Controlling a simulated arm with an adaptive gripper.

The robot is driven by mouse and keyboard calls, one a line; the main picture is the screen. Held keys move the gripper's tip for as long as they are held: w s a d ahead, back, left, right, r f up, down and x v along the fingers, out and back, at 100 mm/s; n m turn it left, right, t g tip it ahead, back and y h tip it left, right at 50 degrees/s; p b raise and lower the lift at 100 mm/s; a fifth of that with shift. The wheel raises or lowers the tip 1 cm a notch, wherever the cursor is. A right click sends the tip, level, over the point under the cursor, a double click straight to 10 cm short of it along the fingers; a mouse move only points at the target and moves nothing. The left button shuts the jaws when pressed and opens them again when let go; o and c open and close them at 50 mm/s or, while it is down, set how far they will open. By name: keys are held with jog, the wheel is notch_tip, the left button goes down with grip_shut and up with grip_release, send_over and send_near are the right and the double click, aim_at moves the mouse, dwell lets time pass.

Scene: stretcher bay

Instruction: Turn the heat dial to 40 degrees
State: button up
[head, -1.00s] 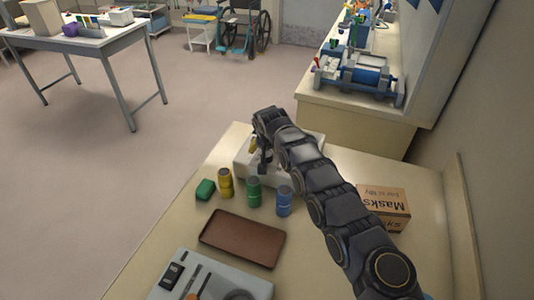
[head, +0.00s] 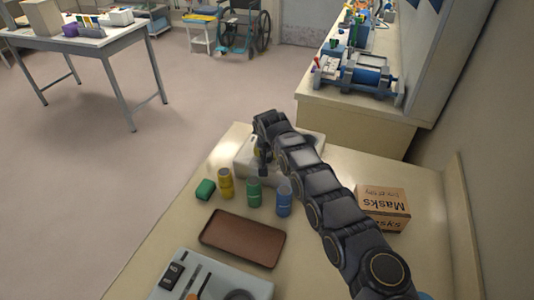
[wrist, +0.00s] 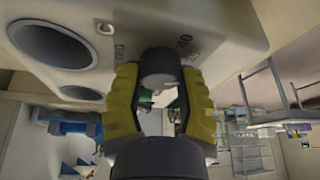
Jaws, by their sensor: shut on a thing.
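The heat dial is a dark round knob (wrist: 160,66) on the face of a pale box in the wrist view. A mark reading 40 is printed near its right side; print near its left side is too small to read. My gripper (wrist: 160,82) has its yellow finger pads on both sides of the dial and is shut on it. I cannot tell where the dial points. In the head view the pale box (head: 313,137) stands at the bench's far end. My gripper (head: 263,158) is at its front, and my arm hides the dial and part of the box.
Green, yellow and blue containers (head: 284,198) stand before the box. A brown tray (head: 243,238) lies nearer, with a grey tool panel (head: 240,282) in front. A masks carton (head: 384,207) is right of my arm. Two round openings (wrist: 55,42) show left of the dial.

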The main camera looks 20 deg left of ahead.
jog(key=shift+w+d+n+y, duration=0.1)
jog(key=shift+n+y, duration=0.3)
jog(key=shift+n, duration=0.8)
jog(key=shift+n+g+y, duration=0.4)
jog(key=shift+n+g, duration=0.1)
jog(key=shift+n, duration=0.7)
jog(key=shift+n+g+y, duration=0.5)
jog(key=shift+n, duration=1.3)
jog(key=o, duration=1.1)
jog(key=shift+o, duration=0.2)
